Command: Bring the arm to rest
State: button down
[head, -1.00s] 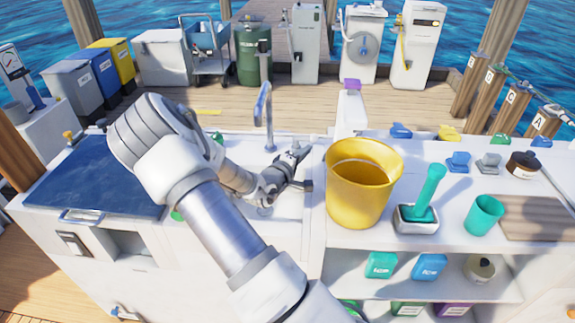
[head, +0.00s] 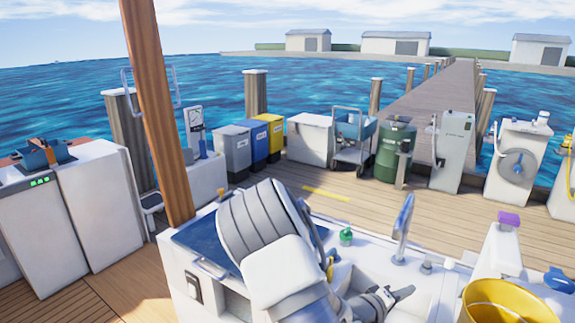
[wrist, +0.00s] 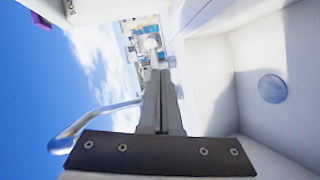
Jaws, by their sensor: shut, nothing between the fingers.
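My gripper (head: 402,293) is at the end of my bent grey-and-white arm, over the sink area of the white counter, on the near side of the tap (head: 403,228). In the wrist view its two dark fingers (wrist: 158,75) lie together, shut and empty. The tap's metal spout (wrist: 85,128) shows there on the left, and the white basin with a round drain (wrist: 272,88) on the right. My arm hides part of the counter and of the blue hatch lid (head: 205,240).
A yellow bucket (head: 505,302) stands on the counter at the right. A small green bottle (head: 346,237) is behind my arm. A wooden post (head: 157,110) rises at the left. Bins, a cart (head: 352,145) and a green drum (head: 394,150) line the dock beyond open planks.

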jog(key=s+a+r+m+y+p, duration=0.1)
jog(key=a+r+m+y+p, duration=0.3)
jog(key=a+r+y, duration=1.1)
jog(key=s+a+r+g+h+p, duration=0.1)
jog(key=s+a+r+p, duration=0.1)
jog(key=s+r, duration=0.5)
jog(key=s+a+r+p, duration=0.1)
jog(key=s+r+p, duration=0.2)
jog(key=s+r, duration=0.5)
jog(key=s, duration=0.6)
jog(key=shift+s+a+r+n+g+h, duration=0.15)
jog(key=shift+s+a+n+g+h, duration=0.05)
jog(key=shift+a+n+g+h, duration=0.2)
jog(key=shift+a, duration=0.15)
